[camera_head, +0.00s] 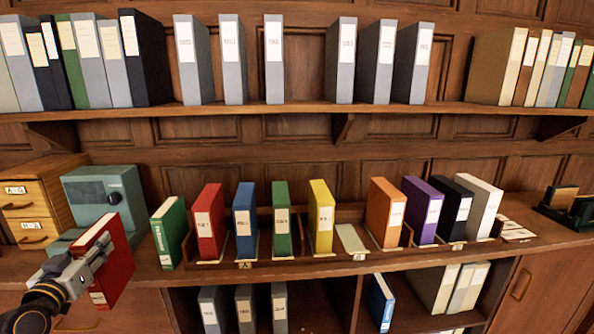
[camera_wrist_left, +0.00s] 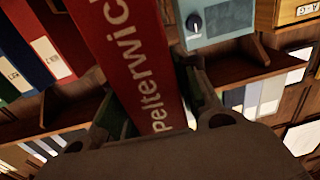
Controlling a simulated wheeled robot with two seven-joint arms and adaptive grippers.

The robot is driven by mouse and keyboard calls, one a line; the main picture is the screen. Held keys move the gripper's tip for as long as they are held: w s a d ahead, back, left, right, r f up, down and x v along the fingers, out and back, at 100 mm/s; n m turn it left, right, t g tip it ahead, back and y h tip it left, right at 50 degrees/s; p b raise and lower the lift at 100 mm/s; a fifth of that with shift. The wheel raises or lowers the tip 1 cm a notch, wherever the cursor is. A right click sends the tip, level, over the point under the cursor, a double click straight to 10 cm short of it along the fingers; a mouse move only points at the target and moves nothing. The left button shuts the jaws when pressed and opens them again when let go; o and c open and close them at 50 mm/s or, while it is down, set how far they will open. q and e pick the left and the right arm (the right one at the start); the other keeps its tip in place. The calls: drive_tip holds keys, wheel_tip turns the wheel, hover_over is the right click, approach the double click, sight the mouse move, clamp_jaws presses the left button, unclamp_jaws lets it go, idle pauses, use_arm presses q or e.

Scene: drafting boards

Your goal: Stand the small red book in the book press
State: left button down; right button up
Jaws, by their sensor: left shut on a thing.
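My left gripper (camera_head: 98,254) is shut on a red book (camera_head: 120,262) and holds it in the air in front of the shelf's left part. In the left wrist view the book (camera_wrist_left: 128,50) stands between the two fingers (camera_wrist_left: 155,105), with "Pelterwic…" lettered in white on it. Another red book (camera_head: 208,222) stands in the wooden rack. A dark green holder (camera_head: 572,213) at the far right edge may be the book press; I cannot tell for sure. My right gripper is not in view.
A teal box with a knob (camera_head: 105,193) stands behind the held book, beside wooden drawers (camera_head: 38,205). A green book (camera_head: 168,233) stands left of the wooden rack (camera_head: 290,266), which holds several coloured books. An upper shelf (camera_head: 290,109) carries grey binders.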

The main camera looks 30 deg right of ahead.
use_arm(q)
drive_tip(key=s+f+n+y, duration=0.1)
drive_tip(key=s+f+y, duration=0.1)
drive_tip(key=s+f, duration=0.8)
drive_tip(key=s+f+n+y, duration=0.2)
drive_tip(key=s+f, duration=0.8)
drive_tip(key=f, duration=0.8)
drive_tip(key=shift+s+a+f+t+y, duration=0.2)
drive_tip(key=shift+a+t+y, duration=0.2)
drive_tip(key=shift+y, duration=0.2)
